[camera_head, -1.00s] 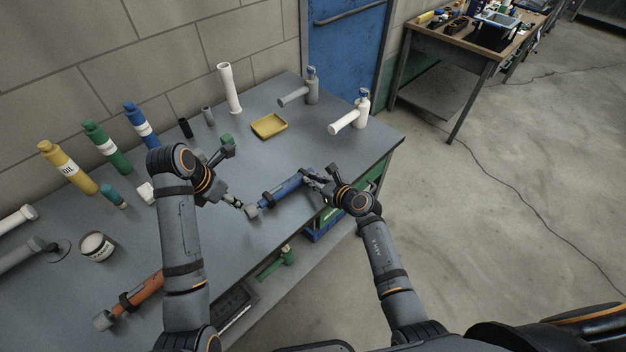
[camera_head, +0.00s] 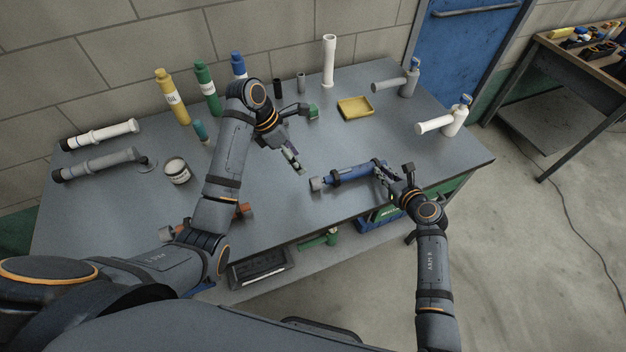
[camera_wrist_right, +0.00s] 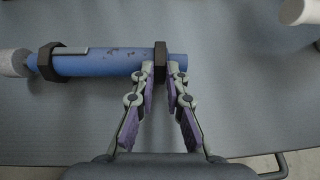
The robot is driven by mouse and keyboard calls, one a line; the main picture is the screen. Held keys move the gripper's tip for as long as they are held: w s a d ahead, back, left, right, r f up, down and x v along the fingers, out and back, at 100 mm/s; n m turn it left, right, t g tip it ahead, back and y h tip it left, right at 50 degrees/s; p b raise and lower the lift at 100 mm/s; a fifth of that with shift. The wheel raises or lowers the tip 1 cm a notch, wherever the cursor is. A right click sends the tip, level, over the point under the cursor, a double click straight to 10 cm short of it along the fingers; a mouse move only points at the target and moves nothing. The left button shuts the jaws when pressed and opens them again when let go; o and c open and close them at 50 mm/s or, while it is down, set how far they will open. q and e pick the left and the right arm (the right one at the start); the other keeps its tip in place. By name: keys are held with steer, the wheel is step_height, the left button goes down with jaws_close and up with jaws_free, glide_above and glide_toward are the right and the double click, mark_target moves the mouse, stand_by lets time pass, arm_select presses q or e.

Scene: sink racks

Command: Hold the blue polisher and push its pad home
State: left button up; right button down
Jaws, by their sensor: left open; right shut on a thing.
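The blue polisher (camera_head: 350,174) lies on the grey bench near its front edge, its grey pad (camera_head: 316,184) pointing left. My right gripper (camera_head: 380,170) is shut on the polisher's right end. In the right wrist view the fingers (camera_wrist_right: 161,70) close around the dark collar near the end of the blue body (camera_wrist_right: 105,62); the pad (camera_wrist_right: 14,63) shows at the left edge. I cannot tell how far the pad is seated. My left gripper (camera_head: 298,168) is open and empty, above the bench to the upper left of the pad and apart from it.
An orange tool (camera_head: 243,211) lies partly behind my left arm. Two grey and white dispensers stand at the right.

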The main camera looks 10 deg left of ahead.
mark_target(312, 180)
arm_select(q)
steer(key=x, duration=1.1)
steer(key=shift+f, duration=0.15)
jaws_close()
